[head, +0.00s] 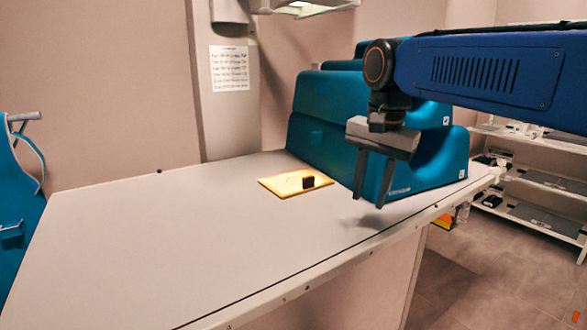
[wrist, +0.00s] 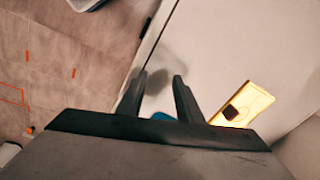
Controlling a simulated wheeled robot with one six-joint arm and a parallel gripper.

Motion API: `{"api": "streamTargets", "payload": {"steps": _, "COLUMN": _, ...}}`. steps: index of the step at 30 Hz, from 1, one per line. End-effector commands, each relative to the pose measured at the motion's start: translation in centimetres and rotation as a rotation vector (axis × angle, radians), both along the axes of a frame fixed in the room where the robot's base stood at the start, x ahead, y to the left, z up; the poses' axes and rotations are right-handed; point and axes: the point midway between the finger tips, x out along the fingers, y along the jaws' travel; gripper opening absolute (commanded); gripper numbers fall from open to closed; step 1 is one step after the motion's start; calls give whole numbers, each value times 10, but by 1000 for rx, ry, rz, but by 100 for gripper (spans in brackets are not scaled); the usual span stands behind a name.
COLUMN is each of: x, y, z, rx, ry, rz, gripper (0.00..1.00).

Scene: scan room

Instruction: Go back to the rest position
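My gripper (head: 371,184) hangs from my blue arm above the right front edge of the table. Its two dark fingers are apart and point down, with nothing between them; the wrist view also shows the spread fingers (wrist: 160,95). A yellow plate (head: 287,184) lies flat on the table, left of my gripper in the head view. A small black block (head: 308,182) stands on the plate. In the wrist view the plate (wrist: 252,100) and the dark block (wrist: 231,112) are to the right of the fingers.
The pale table (head: 180,215) is mostly clear. Teal padded blocks (head: 320,130) stand at its back, behind my gripper. A pillar with a paper notice (head: 229,69) rises behind the table. A teal apron (head: 20,190) hangs at left. White shelves (head: 535,175) stand at right beyond open floor.

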Motion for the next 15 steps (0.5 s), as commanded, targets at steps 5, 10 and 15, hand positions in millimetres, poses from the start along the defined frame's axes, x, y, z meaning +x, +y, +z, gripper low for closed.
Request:
{"api": "streamTargets", "payload": {"steps": 5, "x": -42, "y": -40, "z": -36, "rx": -18, "ry": -64, "rz": 124, "gripper": 32}}
{"api": "streamTargets", "payload": {"steps": 10, "x": -80, "y": -71, "z": -76, "rx": -50, "ry": -123, "rz": 247, "gripper": 32}}
{"api": "streamTargets", "payload": {"steps": 15, "x": -120, "y": -96, "z": -121, "rx": -94, "ry": -182, "rz": 369, "gripper": 32}}
